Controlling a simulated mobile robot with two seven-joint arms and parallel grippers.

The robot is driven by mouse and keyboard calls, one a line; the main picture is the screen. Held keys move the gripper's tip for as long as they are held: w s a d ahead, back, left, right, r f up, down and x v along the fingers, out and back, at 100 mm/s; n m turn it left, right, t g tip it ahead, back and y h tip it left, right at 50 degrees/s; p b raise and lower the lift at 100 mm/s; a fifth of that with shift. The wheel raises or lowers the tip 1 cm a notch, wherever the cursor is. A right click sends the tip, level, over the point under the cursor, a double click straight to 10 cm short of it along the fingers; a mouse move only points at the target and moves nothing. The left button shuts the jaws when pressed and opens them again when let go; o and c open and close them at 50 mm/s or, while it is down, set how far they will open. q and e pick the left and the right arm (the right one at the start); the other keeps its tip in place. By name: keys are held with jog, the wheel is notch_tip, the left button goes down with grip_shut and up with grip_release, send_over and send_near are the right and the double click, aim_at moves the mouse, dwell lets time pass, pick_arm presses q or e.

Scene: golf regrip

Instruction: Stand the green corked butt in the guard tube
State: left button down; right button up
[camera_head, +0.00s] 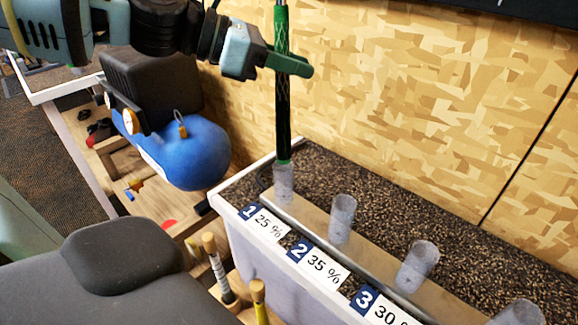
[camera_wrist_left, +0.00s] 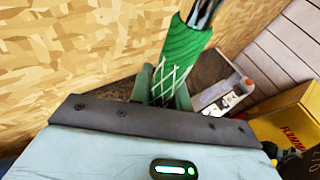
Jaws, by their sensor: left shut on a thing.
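The green corked butt (camera_head: 283,120) is a long green and black grip with pale crossed lines, standing nearly upright. My left gripper (camera_head: 285,62) is shut on it near its upper part. Its lower end meets the mouth of the grey translucent tube (camera_head: 284,185) by label 1; I cannot tell how far it is inside. In the left wrist view the green grip (camera_wrist_left: 185,45) runs up between the fingers of my left gripper (camera_wrist_left: 163,88), with a shiny shaft at its top. My right gripper is not in view.
More grey tubes stand in a row along the bench strip: by label 2 (camera_head: 342,218), by label 3 (camera_head: 417,265) and at bottom right (camera_head: 519,312). The patterned wall (camera_head: 420,100) is close behind. A blue rounded object (camera_head: 195,155) lies left of the bench.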

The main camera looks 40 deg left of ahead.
pick_arm(q)
notch_tip(320, 180, down, 9)
dwell(0.6)
jog(key=shift+f, duration=0.1)
jog(key=shift+f+b, duration=0.15)
jog(key=shift+b, duration=0.15)
jog(key=c, duration=1.3)
grip_release()
